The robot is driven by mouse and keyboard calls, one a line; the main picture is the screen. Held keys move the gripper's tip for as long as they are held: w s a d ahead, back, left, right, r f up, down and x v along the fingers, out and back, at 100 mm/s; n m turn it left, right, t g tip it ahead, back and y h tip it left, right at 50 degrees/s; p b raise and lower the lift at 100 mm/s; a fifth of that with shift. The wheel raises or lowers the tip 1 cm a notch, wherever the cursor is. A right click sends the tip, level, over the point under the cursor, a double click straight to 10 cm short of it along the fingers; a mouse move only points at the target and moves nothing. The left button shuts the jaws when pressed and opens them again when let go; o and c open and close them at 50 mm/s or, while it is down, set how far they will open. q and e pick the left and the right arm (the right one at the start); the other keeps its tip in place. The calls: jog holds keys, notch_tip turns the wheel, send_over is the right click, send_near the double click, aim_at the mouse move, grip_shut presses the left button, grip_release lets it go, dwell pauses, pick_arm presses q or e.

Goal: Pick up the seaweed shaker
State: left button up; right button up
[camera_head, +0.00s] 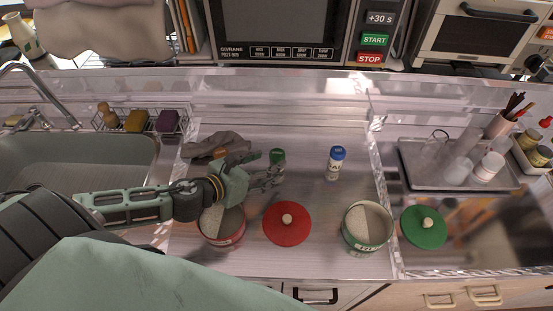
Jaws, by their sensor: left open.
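A small shaker with a green cap (277,155) stands on the counter, its lower body partly hidden by my left gripper. A second shaker with a blue cap and white body (336,162) stands upright to its right. The labels are too small to tell which is the seaweed one. My left gripper (272,173) is open, with its fingers reaching right toward the green-capped shaker. I cannot tell whether they touch it. My right gripper is not in view.
An open red pot (223,238), a red lid (287,234), an open green pot (368,240) and a green lid (424,227) lie along the front. A grey cloth (214,146) lies behind my gripper. A tray with cups (418,172) is at right; the sink (70,160) is at left.

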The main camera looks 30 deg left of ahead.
aim_at(272, 160)
pick_arm(q)
jog(key=shift+w+d+p, duration=0.2)
jog(key=shift+w+p, duration=0.1)
jog(key=shift+w, duration=0.3)
jog(key=p+x, duration=0.1)
jog(key=x, duration=0.2)
jog(key=shift+w+a, duration=0.1)
jog(key=shift+w, duration=0.15)
jog(key=shift+w+f, duration=0.3)
jog(key=shift+w, duration=0.1)
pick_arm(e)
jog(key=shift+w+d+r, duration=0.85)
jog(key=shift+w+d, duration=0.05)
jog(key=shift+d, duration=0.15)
pick_arm(q)
jog(key=shift+s, duration=0.1)
jog(key=c, duration=1.2)
jog(key=shift+c, duration=0.4)
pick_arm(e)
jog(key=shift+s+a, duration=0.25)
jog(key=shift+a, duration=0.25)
